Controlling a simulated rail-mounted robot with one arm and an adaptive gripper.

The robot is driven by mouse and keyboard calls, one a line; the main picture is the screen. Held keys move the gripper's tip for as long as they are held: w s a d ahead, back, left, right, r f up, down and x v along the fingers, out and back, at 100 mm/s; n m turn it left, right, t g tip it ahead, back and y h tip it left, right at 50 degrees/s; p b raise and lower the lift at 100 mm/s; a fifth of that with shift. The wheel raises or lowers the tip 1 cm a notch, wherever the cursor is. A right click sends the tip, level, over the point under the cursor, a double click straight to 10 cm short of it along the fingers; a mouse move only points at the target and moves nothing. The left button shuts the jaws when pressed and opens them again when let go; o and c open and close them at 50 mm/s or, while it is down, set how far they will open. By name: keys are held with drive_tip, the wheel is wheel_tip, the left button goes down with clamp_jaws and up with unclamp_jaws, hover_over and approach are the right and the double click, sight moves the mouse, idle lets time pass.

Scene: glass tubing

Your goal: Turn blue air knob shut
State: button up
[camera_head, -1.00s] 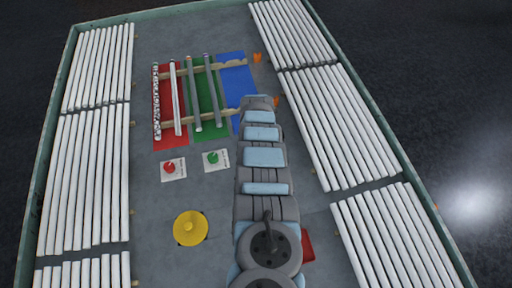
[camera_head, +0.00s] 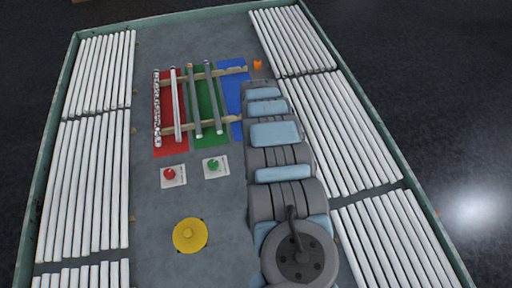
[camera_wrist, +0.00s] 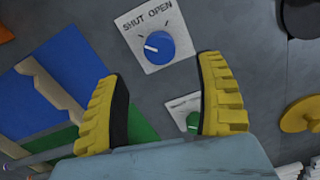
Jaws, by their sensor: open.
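The blue knob (camera_wrist: 160,47) sits on a white plate (camera_wrist: 177,59) lettered SHUT and OPEN, in the wrist view. A short white mark on the knob points left in the picture, towards the SHUT side. My gripper (camera_wrist: 161,70) is open, its two yellow ridged fingers spread wide. The knob lies just beyond the fingertips, between their lines, and neither finger visibly touches it. In the head view the blue knob and my gripper are hidden behind my arm.
The green knob (camera_head: 213,165) and red knob (camera_head: 169,174) stand left of my arm, with a yellow disc (camera_head: 190,235) below. Glass tubes (camera_head: 193,100) lie on wooden rails over red, green and blue panels. White rods (camera_head: 92,185) line both sides.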

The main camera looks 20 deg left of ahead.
drive_tip(key=shift+r, duration=2.1)
